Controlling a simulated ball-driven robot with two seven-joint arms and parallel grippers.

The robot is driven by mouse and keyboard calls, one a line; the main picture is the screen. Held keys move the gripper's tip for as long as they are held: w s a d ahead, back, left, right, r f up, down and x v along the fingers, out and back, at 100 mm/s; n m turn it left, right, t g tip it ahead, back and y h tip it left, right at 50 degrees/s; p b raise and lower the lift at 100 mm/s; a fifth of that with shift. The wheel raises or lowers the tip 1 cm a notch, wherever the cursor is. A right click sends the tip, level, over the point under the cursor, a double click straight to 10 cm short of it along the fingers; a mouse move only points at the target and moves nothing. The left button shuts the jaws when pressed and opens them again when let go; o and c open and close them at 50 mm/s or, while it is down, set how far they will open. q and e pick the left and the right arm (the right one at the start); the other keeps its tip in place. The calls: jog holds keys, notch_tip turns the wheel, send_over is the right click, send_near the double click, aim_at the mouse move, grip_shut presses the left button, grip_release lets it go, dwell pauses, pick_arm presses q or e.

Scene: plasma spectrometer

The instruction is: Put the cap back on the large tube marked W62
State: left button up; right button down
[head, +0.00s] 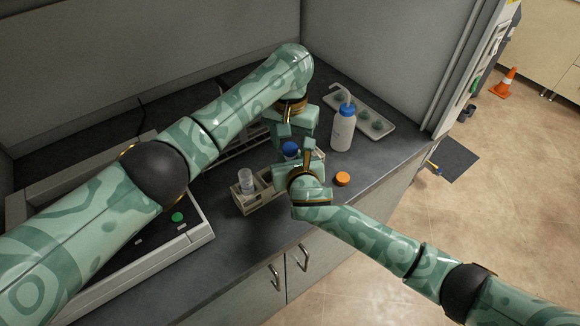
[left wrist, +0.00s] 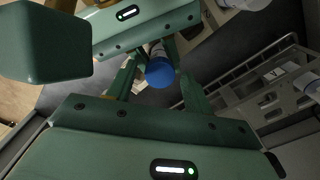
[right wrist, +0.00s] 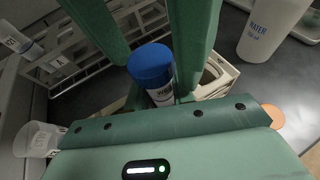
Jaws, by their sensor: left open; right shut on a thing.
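A large tube (right wrist: 162,95) with a white label beginning with W stands upright between the grippers, partly hidden. A blue cap (right wrist: 150,64) sits at its top; I cannot tell whether it is seated fully. The cap also shows in the left wrist view (left wrist: 160,72) and the head view (head: 290,149). My right gripper (head: 307,160) is shut on the tube below the cap. My left gripper (head: 288,143) is open, its fingers on either side of the cap from above. An orange cap (head: 343,179) lies on the bench to the right.
A cream rack (head: 246,205) holding a clear tube (head: 246,181) stands left of my right gripper. A blue-topped wash bottle (head: 342,132) and a tray (head: 388,128) with green items stand behind to the right. A wire rack (right wrist: 80,50) is close by. A machine (head: 185,245) stands at left.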

pick_arm(q)
jog(key=shift+r, duration=2.25)
jog(key=shift+r+n, duration=1.2)
jog(key=shift+r, duration=0.55)
jog(key=shift+f, duration=0.15)
jog(key=shift+f, duration=3.9)
jog(key=c, duration=1.1)
